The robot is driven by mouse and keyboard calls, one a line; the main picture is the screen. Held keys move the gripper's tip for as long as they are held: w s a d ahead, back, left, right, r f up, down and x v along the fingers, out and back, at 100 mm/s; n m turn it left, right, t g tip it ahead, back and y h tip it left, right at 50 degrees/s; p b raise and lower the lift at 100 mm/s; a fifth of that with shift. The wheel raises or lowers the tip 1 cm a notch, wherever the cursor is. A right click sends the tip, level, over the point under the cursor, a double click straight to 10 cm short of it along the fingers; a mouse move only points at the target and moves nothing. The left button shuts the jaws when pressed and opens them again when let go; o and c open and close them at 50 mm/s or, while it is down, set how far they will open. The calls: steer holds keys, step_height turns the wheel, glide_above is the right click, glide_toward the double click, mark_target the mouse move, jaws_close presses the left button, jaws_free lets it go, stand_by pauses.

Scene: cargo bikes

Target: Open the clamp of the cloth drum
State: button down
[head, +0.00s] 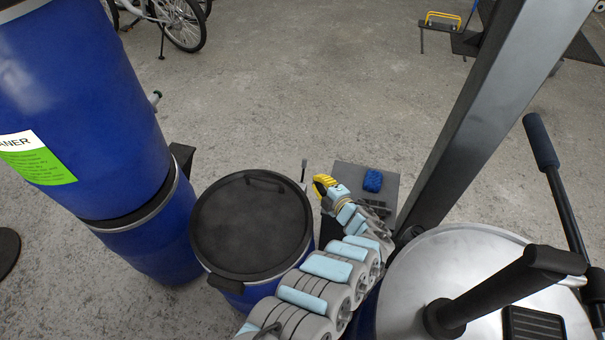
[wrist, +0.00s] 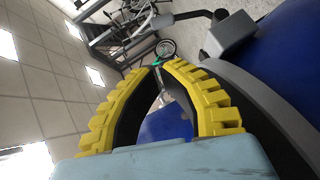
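A blue drum with a black lid (head: 250,225) stands at the centre of the head view; I take it for the cloth drum. A thin upright lever (head: 304,171) shows beyond its right rim, perhaps part of its clamp. A black block (head: 226,284) sits on its near rim. My gripper (head: 321,183) with yellow fingers is right of this drum, apart from the lever. In the wrist view my gripper (wrist: 158,66) has its fingertips close together with a narrow gap and nothing held. A grey rim and blue drum side (wrist: 284,45) lie right of the fingers there.
Stacked blue drums (head: 80,100) stand at the left. A drum with a silver lid (head: 405,290) and black handle is at the lower right, near a grey post (head: 480,110). A blue cloth (head: 373,180) lies on a dark surface.

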mark_target(303, 167)
steer(key=shift+f+b+x, duration=0.2)
steer(key=shift+b+x, duration=0.95)
steer(key=shift+x, duration=1.05)
steer(key=shift+f+b+x, duration=0.2)
steer(key=shift+b+x, duration=0.95)
steer(key=shift+x, duration=1.05)
steer(key=shift+w+a+b, duration=0.2)
steer(key=shift+w+b, duration=0.2)
steer(key=shift+w, duration=0.2)
steer(key=shift+r+p, duration=0.1)
steer(key=shift+p, duration=0.25)
